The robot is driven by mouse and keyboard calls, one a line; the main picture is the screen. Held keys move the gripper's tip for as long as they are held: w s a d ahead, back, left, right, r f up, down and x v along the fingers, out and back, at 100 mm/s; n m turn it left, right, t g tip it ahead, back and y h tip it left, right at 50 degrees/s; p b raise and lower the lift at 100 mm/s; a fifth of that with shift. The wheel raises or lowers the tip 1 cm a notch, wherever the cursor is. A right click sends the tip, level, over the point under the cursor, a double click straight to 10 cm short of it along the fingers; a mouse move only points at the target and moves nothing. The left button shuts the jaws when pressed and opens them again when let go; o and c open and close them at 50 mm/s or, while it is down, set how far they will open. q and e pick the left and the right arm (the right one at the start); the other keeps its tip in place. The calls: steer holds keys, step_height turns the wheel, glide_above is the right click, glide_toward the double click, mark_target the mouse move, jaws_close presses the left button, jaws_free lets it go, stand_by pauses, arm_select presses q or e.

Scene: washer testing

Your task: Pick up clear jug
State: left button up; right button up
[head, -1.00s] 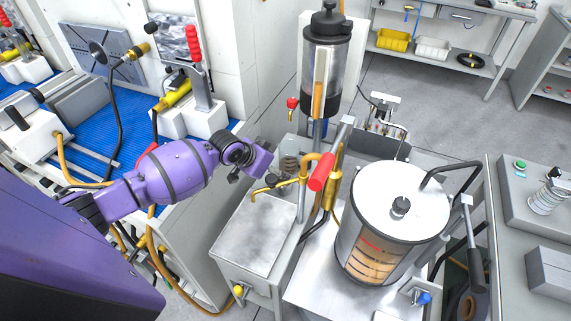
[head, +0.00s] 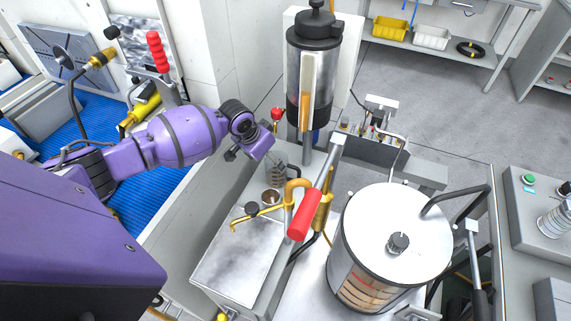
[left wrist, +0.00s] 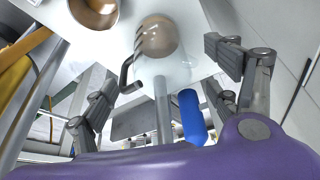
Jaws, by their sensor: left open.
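The clear jug (head: 278,164) stands on the grey bench beside the tall dark-topped cylinder, in the head view. In the left wrist view the clear jug (left wrist: 168,68) shows as a see-through body with a brownish round part and a dark handle on its left side. My left gripper (head: 252,152) is just left of the jug in the head view and partly hides it. In the left wrist view the fingers of my left gripper (left wrist: 162,65) are spread wide, with the jug in the gap ahead of them. They hold nothing. My right gripper is not in view.
A copper-coloured cup (head: 271,195) is close in front of the jug. A brass pipe with a red handle (head: 303,214) and a large lidded drum (head: 392,245) stand to the right. The tall cylinder (head: 313,70) is behind.

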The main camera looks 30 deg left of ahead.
arm_select(q)
steer(key=b+x, duration=0.1)
steer(key=x, duration=0.6)
steer(key=shift+w+r, duration=0.1)
steer(key=shift+w, duration=0.1)
steer(key=c, duration=1.3)
